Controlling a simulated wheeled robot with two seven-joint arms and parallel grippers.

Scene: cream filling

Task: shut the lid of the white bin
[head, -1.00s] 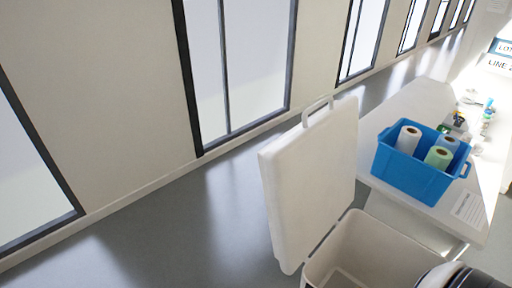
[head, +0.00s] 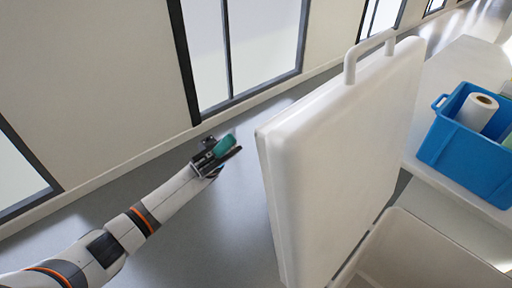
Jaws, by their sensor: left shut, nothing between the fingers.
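The white bin (head: 425,245) is at the lower right, its top uncovered and its inside partly in view. Its lid (head: 345,150) stands up nearly vertical on the bin's left edge, with a handle (head: 368,56) on its upper edge. My left gripper (head: 232,146) is to the left of the lid in the picture, apart from it, with a gap of floor showing between them. It is shut and empty, with teal at its tip. My right gripper is not in view. The lower part of the bin is cut off by the frame.
A white table (head: 453,75) stands behind the bin at the right. A blue crate (head: 462,160) on it holds a paper roll (head: 478,110). A wall with windows (head: 245,50) runs along the back. The grey floor (head: 225,235) left of the lid is clear.

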